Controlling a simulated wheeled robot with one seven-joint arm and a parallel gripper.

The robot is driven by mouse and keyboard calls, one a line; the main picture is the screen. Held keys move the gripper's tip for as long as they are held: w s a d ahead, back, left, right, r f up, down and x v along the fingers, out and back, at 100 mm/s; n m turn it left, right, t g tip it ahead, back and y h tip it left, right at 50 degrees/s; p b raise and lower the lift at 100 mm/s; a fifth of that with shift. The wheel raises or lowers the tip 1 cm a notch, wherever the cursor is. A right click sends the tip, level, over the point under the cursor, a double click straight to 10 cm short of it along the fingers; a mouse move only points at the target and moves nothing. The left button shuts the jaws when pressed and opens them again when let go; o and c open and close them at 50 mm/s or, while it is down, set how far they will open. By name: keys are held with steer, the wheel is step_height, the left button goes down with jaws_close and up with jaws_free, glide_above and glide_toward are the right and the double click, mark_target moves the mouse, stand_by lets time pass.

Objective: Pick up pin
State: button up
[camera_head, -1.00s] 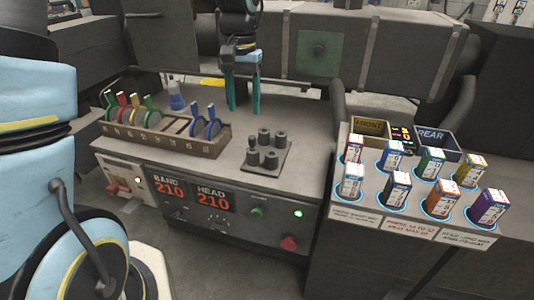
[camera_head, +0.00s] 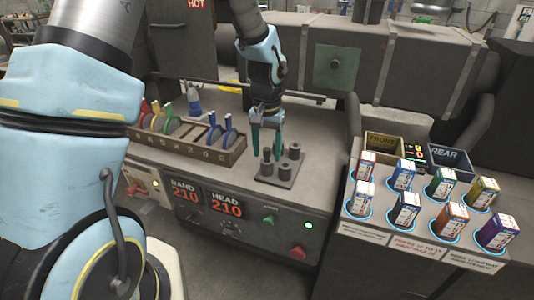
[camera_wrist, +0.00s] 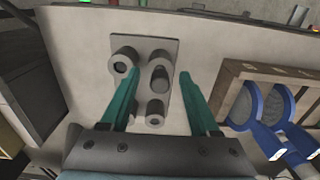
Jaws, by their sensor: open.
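A thin dark upright pin (camera_head: 267,153) stands at the back left of a small grey plate (camera_head: 262,180), among thicker grey cylinders (camera_head: 293,151). My gripper (camera_head: 267,152) is open, pointing down over the plate, with its two teal fingers apart on either side of the pin in the head view. In the wrist view my gripper's fingers (camera_wrist: 158,78) straddle the right-hand grey cylinders (camera_wrist: 160,80), and another hollow cylinder (camera_wrist: 125,61) lies outside the left finger. I cannot tell which of these is the pin in that view, or whether a finger touches anything.
A wooden rack (camera_head: 232,156) with coloured discs stands left of the plate, close to my gripper. A blue-grey bottle (camera_head: 194,102) is behind it. Several boxes (camera_head: 407,208) stand on the right bench, near two bins (camera_head: 382,145). The bench right of the plate is clear.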

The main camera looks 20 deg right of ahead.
steer(key=shift+f, duration=0.1)
steer(key=shift+c, duration=0.2)
jaws_close()
stand_by(0.5)
